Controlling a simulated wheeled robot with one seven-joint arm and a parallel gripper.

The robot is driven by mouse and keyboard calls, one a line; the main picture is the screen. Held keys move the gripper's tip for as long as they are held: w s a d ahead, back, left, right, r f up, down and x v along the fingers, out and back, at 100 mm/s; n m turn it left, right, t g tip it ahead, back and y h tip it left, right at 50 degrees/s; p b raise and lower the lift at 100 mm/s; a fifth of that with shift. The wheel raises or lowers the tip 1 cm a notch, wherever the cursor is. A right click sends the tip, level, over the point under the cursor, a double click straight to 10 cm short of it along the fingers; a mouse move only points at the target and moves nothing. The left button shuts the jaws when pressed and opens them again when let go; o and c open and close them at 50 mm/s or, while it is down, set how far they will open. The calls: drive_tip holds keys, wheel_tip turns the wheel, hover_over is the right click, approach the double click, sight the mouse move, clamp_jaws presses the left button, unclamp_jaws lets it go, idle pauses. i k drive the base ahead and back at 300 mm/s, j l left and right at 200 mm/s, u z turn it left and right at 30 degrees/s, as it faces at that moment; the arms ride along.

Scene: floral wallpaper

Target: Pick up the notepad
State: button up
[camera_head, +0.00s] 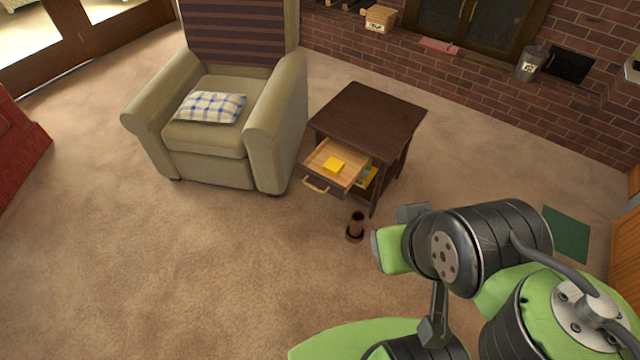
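A small yellow pad (333,165), which looks like the notepad, lies flat in the pulled-out drawer (322,158) of a dark wooden side table (366,112). The drawer has a light wooden inside and a pale handle on its front. My green and black arm fills the lower right of the view, in front of and to the right of the table. My gripper cannot be made out, and nothing touches the yellow pad.
A beige armchair (215,150) with a checked pillow (211,107) stands left of the table. A yellow and blue item (367,178) shows beneath the drawer. A dark brown cup-like object (356,227) stands on the carpet before the table. Open carpet (170,270) lies left.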

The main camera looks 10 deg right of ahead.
sight(333, 166)
drive_tip(key=i+l+u, duration=0.35)
drive_tip(key=u, duration=0.15)
drive_tip(key=i+l+u, duration=0.75)
drive_tip(key=l+u, duration=0.2)
drive_tip(key=l, duration=0.25)
